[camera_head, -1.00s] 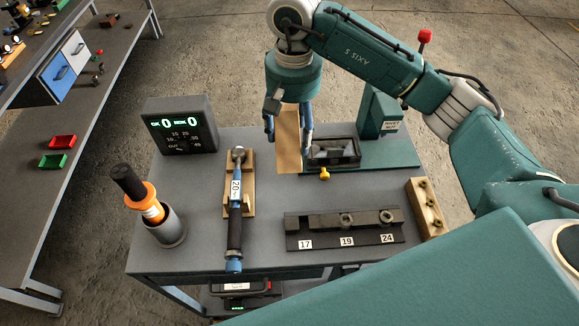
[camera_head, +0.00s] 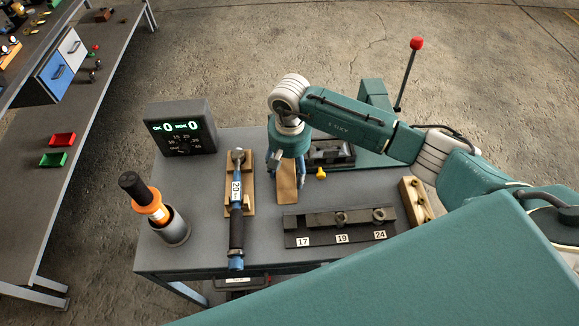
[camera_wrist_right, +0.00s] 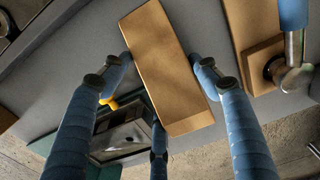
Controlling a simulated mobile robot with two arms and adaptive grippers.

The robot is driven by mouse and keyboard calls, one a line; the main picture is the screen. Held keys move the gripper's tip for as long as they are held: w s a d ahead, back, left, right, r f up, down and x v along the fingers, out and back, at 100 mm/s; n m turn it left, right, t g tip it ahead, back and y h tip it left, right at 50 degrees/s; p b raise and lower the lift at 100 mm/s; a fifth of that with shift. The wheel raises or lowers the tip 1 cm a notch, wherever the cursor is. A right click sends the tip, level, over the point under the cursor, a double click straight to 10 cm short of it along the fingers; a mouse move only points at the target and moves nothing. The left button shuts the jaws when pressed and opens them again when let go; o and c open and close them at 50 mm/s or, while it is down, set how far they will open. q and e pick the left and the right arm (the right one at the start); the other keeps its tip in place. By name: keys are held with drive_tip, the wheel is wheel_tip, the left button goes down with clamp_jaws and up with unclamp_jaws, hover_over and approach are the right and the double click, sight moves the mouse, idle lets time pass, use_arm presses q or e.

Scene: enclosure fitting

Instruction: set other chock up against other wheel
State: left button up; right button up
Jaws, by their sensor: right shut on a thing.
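My right gripper (camera_head: 288,172) is shut on a tan, wood-coloured wedge-like block, the chock (camera_head: 287,188). In the right wrist view the chock (camera_wrist_right: 165,75) sits between the blue fingers, with fingertips at both long sides. In the head view it is over the workbench, between the torque wrench and the vise-like fixture. I cannot tell whether it touches the bench top. No wheel and no second chock can be made out. My left gripper is not in view.
The bench (camera_head: 205,255) carries a torque wrench (camera_head: 236,215) on a wooden cradle, a display box (camera_head: 181,128), a cup with an orange-banded tool (camera_head: 170,230), a socket rack (camera_head: 340,228), a dark fixture (camera_head: 330,153) and a wooden block (camera_head: 413,200). A shelf unit (camera_head: 70,130) stands left.

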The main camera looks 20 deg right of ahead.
drive_tip(key=shift+f, duration=0.1)
drive_tip(key=o, duration=1.3)
